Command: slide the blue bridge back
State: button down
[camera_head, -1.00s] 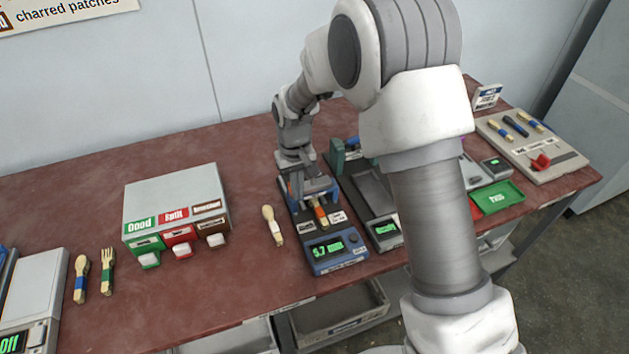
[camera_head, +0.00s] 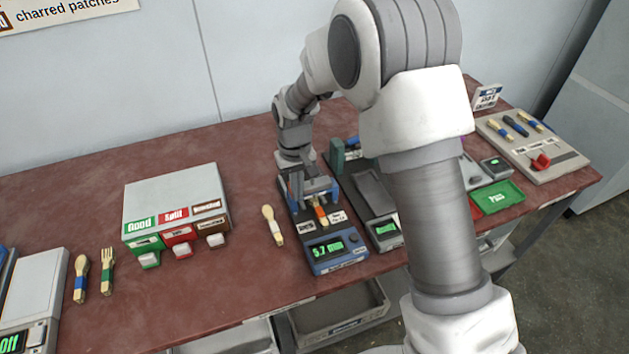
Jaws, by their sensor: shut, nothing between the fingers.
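The blue bridge (camera_head: 318,187) spans a dark narrow device near the middle of the table. The device has a blue front (camera_head: 338,258) with a lit green display reading about 5.7. A wooden piece with an orange-brown band (camera_head: 320,212) lies on the device, partly under the bridge. My gripper (camera_head: 297,190) points down at the bridge's left part, shut with nothing held. I cannot tell whether the fingers touch the bridge. My wrist hides part of the device behind it.
A wooden spoon (camera_head: 273,225) lies left of the device. Further left is a grey box (camera_head: 177,195) with Good, Split and brown-labelled buttons. A second dark device (camera_head: 374,192) stands close on the right, with a green upright block (camera_head: 337,155). My arm hides part of the table.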

jog(key=shift+f+b, duration=0.7)
jog(key=shift+f, duration=0.4)
jog(key=shift+w+a+p, duration=0.25)
jog(key=shift+w+a, duration=0.5)
jog(key=shift+w, duration=0.85)
jog(key=shift+w+a+p, duration=0.25)
jog(key=shift+w+a, duration=0.55)
jog(key=shift+w, duration=0.75)
jog(key=shift+w+a+p, duration=0.25)
jog(key=shift+w+a, duration=0.5)
jog(key=shift+w, duration=0.85)
jog(key=shift+s+d, duration=0.3)
jog(key=shift+s, duration=0.25)
notch_tip(320, 180, up, 7)
jog(key=p, duration=0.3)
jog(key=shift+p, duration=0.35)
